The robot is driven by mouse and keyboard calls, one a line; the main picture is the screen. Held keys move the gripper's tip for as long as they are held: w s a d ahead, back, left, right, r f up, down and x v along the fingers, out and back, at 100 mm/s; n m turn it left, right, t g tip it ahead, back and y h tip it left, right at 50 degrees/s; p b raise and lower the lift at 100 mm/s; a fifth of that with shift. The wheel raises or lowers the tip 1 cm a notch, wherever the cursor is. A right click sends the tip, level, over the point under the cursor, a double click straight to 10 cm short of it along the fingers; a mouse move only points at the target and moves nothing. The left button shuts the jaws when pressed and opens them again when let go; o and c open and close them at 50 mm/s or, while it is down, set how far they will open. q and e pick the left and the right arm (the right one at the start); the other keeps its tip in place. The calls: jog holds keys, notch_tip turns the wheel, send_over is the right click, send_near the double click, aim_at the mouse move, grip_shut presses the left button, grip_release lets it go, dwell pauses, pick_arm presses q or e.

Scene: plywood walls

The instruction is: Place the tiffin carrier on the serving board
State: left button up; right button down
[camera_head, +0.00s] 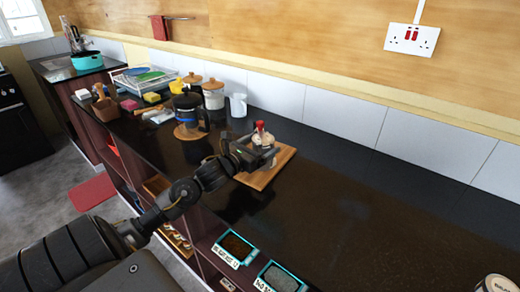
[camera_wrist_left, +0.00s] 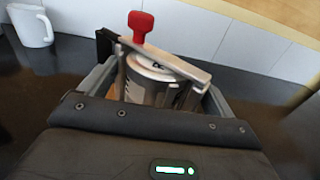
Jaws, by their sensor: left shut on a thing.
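The tiffin carrier (camera_head: 263,139) is a silvery round can with a red grip on top. My left gripper (camera_head: 258,153) is shut on it, with fingers on both sides. In the left wrist view the carrier (camera_wrist_left: 150,80) sits between the fingers (camera_wrist_left: 160,85), its red grip rising above them. The carrier looks roughly upright. The wooden serving board (camera_head: 281,163) lies on the dark counter, and the carrier is over it in the head view. The gripper hides the carrier's base, so I cannot tell whether it touches the board. My right gripper is not in view.
A French press (camera_head: 188,112) on a round wooden mat, lidded canisters (camera_head: 213,95) and a white mug (camera_head: 238,105) stand behind and left of the board. The counter (camera_head: 370,210) right of the board is clear.

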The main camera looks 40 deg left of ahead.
pick_arm(q)
jog(key=o, duration=0.9)
jog(key=shift+o, duration=0.3)
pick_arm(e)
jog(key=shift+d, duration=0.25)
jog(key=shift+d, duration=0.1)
pick_arm(q)
jog(key=shift+s, duration=0.15)
jog(key=s+b, duration=0.2)
jog(key=s, duration=0.8)
jog(key=shift+s+a, duration=0.1)
jog(key=shift+s, duration=0.25)
jog(key=shift+s+b, duration=0.3)
jog(key=shift+s, duration=0.25)
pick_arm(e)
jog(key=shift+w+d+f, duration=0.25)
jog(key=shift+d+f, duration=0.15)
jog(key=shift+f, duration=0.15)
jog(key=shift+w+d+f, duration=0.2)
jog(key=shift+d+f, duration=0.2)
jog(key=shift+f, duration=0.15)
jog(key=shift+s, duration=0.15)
